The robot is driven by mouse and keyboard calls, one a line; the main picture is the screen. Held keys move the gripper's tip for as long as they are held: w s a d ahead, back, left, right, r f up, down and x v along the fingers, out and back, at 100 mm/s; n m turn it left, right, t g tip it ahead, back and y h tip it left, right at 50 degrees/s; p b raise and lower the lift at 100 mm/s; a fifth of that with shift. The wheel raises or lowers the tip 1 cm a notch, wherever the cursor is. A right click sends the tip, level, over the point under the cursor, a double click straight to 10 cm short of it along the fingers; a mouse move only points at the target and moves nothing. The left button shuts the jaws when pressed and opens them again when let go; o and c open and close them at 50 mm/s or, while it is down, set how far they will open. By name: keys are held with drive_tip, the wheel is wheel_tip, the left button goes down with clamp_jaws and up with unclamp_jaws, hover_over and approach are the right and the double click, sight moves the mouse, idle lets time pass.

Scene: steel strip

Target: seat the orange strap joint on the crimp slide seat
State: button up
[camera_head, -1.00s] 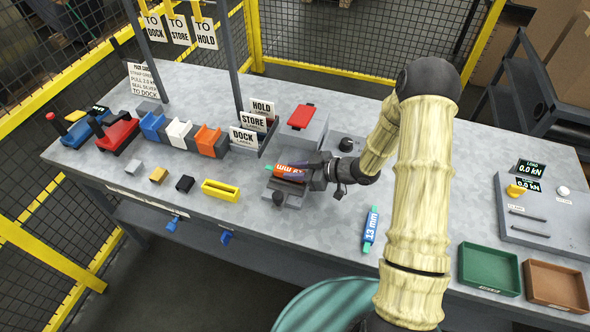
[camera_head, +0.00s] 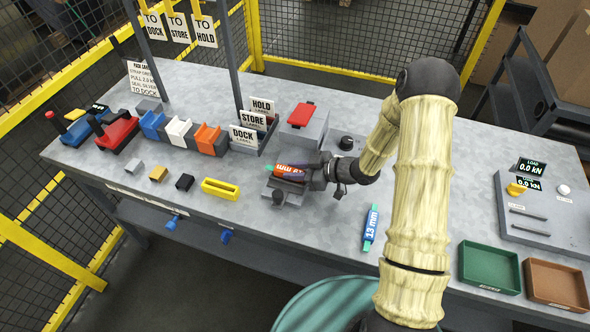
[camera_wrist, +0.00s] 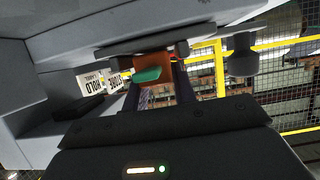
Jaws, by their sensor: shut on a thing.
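The orange strap joint (camera_head: 285,170), with a green end and white lettering, lies sideways in my gripper (camera_head: 303,170). It is just above or on the grey crimp slide seat (camera_head: 287,187); I cannot tell whether it touches. My gripper is shut on the joint from the right, and its fingers hide the joint's right part. In the wrist view the orange body (camera_wrist: 153,64) and its green end (camera_wrist: 147,76) show between the fingers, close under a dark grey part.
A grey block with a red top (camera_head: 302,116) stands behind the seat, with label holders (camera_head: 250,130) to its left. A yellow tray (camera_head: 220,188) lies left. A blue 13 mm strap joint (camera_head: 371,228) lies right. Green (camera_head: 489,269) and brown (camera_head: 556,285) trays are farther right.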

drive_tip(key=shift+f, duration=0.2)
idle(0.3)
drive_tip(key=o, duration=1.1)
drive_tip(key=shift+c, duration=0.2)
drive_tip(key=shift+d+r, duration=0.15)
drive_tip(key=shift+d, duration=0.2)
drive_tip(key=b+v, duration=0.2)
drive_tip(key=v, duration=1.4)
drive_tip(key=shift+s+d+r, duration=0.15)
drive_tip(key=shift+s+d, duration=0.05)
drive_tip(key=shift+d, duration=0.15)
